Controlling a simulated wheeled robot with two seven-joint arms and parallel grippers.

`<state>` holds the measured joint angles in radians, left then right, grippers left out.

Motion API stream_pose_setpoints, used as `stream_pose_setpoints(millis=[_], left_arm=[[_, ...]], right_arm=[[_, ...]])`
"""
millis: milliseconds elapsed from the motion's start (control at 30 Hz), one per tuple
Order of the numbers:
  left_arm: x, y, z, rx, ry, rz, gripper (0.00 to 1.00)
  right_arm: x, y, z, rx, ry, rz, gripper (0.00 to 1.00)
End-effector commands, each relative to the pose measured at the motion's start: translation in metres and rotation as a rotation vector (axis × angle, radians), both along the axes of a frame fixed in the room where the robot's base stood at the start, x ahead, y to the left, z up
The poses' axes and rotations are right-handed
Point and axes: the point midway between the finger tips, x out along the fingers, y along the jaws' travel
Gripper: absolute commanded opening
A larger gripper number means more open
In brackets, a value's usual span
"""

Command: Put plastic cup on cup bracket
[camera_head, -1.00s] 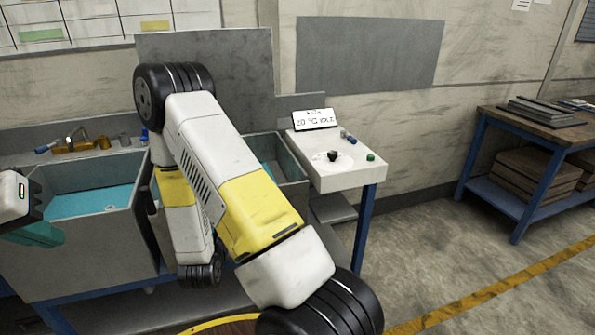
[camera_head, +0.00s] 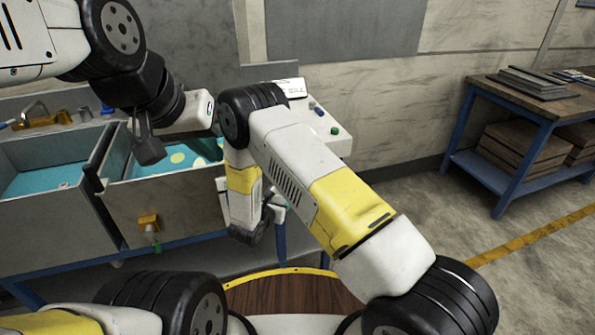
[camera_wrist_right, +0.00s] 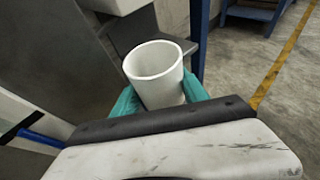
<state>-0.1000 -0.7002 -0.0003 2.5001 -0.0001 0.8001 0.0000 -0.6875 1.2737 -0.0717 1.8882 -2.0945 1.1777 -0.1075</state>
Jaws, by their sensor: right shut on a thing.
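The white plastic cup (camera_wrist_right: 155,66) shows in the right wrist view, its open rim facing up toward the camera. My right gripper (camera_wrist_right: 163,93) is shut on it, with a teal finger on either side. In the head view my right arm hangs down in front of the basins, and its gripper is mostly hidden behind the arm. I cannot make out the cup bracket in either view.
Two grey basins with blue liquid (camera_head: 42,176) stand at the left; pale round shapes show in the right one. A white control panel (camera_head: 335,142) stands beside them. A wooden-topped table (camera_head: 530,97) with blue legs is at the right. The floor between is clear.

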Motion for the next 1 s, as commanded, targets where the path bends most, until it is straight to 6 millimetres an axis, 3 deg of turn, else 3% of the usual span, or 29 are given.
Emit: stream_pose_setpoints(millis=[167,700,833,1000], left_arm=[[0.0,0.0,0.0,0.0,0.0,0.0,0.0],[0.0,0.0,0.0,0.0,0.0,0.0,0.0],[0.0,0.0,0.0,0.0,0.0,0.0,0.0],[0.0,0.0,0.0,0.0,0.0,0.0,0.0]], right_arm=[[0.022,0.001,-0.004,0.003,-0.003,0.003,0.1],[0.153,-0.046,-0.003,0.003,-0.003,0.003,0.1],[0.167,-0.05,-0.004,0.003,-0.001,0.004,0.1],[0.171,-0.051,-0.011,0.001,0.002,0.006,0.1]])
